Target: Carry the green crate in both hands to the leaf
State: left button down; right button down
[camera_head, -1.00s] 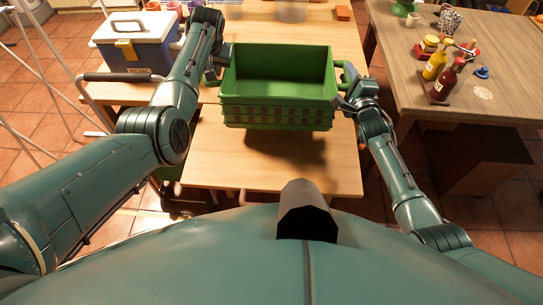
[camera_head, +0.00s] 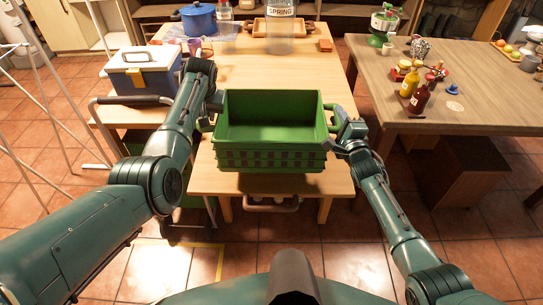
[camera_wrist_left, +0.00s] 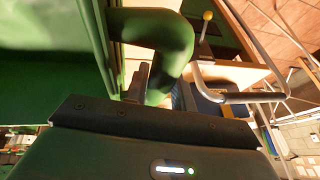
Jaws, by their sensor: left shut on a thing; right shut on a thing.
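The green crate (camera_head: 270,160) is empty and looks level, over the near end of the wooden table (camera_head: 255,63). My left gripper (camera_head: 208,118) is at its left side, mostly behind my own arm. My right gripper (camera_head: 336,124) is shut on the handle at its right side. In the left wrist view the crate's green wall (camera_wrist_left: 40,95) fills the left, and its curved handle (camera_wrist_left: 172,42) lies at my left gripper's fingers (camera_wrist_left: 140,85). I cannot tell for sure which part of the furniture is the leaf.
A blue and white cooler (camera_head: 143,72) stands left of the table. A second table (camera_head: 440,60) at right bears bottles (camera_head: 419,98) and other items. A glass jar (camera_head: 281,30), a tray (camera_head: 272,24) and a blue pot (camera_head: 199,18) stand towards the back. The table's middle is clear.

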pick_arm(q)
jog(key=shift+w, duration=0.1)
pick_arm(e)
jog(key=shift+w, duration=0.1)
pick_arm(q)
jog(key=shift+f, duration=0.15)
pick_arm(e)
jog(key=shift+f, duration=0.1)
